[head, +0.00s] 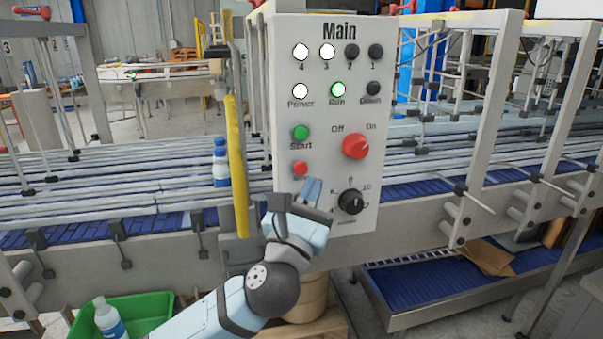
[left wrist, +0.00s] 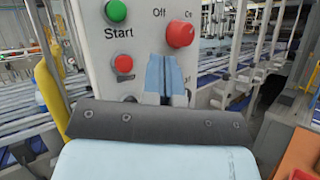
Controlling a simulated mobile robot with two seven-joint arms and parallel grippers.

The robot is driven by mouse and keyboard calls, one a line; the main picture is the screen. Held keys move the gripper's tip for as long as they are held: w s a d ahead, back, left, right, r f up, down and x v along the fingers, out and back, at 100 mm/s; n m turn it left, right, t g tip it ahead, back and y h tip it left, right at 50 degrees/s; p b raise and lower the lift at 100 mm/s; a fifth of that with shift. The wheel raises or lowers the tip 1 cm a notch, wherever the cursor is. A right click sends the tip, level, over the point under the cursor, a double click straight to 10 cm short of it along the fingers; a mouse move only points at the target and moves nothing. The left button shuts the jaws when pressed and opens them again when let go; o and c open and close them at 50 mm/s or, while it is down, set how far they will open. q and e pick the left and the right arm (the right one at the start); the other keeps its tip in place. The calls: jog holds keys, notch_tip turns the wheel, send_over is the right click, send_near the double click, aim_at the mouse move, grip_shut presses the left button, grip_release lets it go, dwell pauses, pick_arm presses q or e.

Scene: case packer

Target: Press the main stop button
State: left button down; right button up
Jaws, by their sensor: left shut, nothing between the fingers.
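The Main control panel (head: 325,115) stands upright in the middle of the head view. My left gripper (head: 313,190) is shut and empty in front of the panel, just below and to the right of the red button. In the left wrist view the red button (left wrist: 123,64) shows to the left of the shut fingers (left wrist: 165,75). I cannot tell whether the fingertips touch the panel. My right gripper is not in view.
A red Off/On knob (head: 356,146) and a black dial (head: 350,201) sit right of the gripper. A yellow guard post (head: 236,165) stands left of the panel. A conveyor with guide rails runs behind. A green bin (head: 145,310) holding a bottle is at lower left.

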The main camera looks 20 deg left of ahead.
aim_at(301, 168)
pick_arm(q)
jog(key=w+a, duration=0.1)
jog(key=w, duration=0.1)
jog(key=w+a, duration=0.1)
jog(key=w, duration=0.1)
jog(key=shift+a, duration=0.35)
dwell(0.4)
jog(key=shift+w, duration=0.1)
dwell(1.3)
jog(key=shift+w+a, duration=0.1)
jog(key=shift+a, duration=0.05)
jog(key=shift+w+a+p, duration=0.1)
jog(key=shift+w+p, duration=0.05)
jog(key=shift+p, duration=0.15)
